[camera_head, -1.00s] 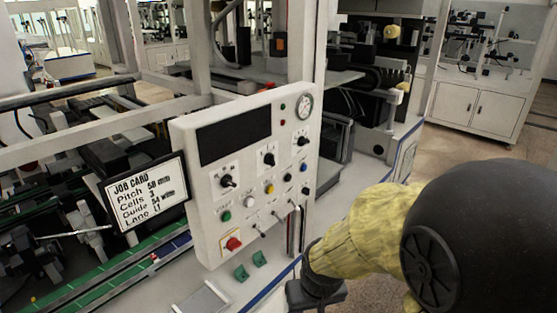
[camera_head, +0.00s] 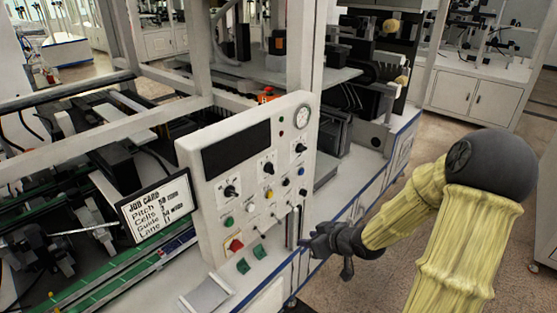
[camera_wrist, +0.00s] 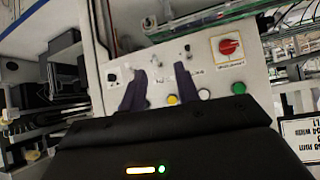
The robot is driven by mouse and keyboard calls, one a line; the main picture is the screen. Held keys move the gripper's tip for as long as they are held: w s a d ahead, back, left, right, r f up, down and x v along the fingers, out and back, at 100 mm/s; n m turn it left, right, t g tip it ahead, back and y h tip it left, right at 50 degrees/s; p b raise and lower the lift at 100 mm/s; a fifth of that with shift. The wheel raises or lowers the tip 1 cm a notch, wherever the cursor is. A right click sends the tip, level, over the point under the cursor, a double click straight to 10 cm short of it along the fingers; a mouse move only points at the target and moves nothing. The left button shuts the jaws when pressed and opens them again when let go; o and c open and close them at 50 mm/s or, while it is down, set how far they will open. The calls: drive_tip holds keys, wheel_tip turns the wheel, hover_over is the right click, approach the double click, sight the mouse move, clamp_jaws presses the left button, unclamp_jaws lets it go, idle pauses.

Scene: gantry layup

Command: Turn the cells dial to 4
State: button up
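The white control panel (camera_head: 225,220) stands upright on the machine's front ledge. Three black dials show on it: a left dial (camera_head: 232,190), a middle dial (camera_head: 268,167) and a right dial (camera_head: 300,148). Their labels are too small to read, so I cannot tell which is the cells dial or its setting. My gripper (camera_head: 312,240) is low, at the right of the panel's lower edge, apart from the dials. In the wrist view my gripper (camera_wrist: 160,78) has its two dark fingers apart with nothing between them, and the panel (camera_wrist: 150,60) appears upside down behind.
A job card (camera_head: 155,207) reads "Cells 3". A red knob (camera_head: 235,245), small toggle switches and coloured buttons, including a green button (camera_head: 229,222), crowd the panel's lower half. A vertical handle (camera_head: 293,230) is near my gripper. Open floor (camera_head: 400,270) lies to the right.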

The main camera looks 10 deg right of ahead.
sight(274, 168)
drive_tip(key=d+r+n+t+y+p, duration=0.1)
drive_tip(key=d+r+t+y+p, duration=0.1)
drive_tip(key=r, duration=0.5)
drive_tip(key=d+r+n+t+y+p, duration=0.1)
drive_tip(key=d+r+t+y, duration=0.1)
drive_tip(key=r, duration=0.5)
drive_tip(key=shift+r+t+y+p, duration=0.15)
drive_tip(key=shift+t+y+p, duration=0.25)
drive_tip(key=shift+t+y, duration=0.5)
drive_tip(key=p+x, duration=0.6)
drive_tip(key=x, duration=1.1)
drive_tip(key=shift+a, duration=0.2)
clamp_jaws()
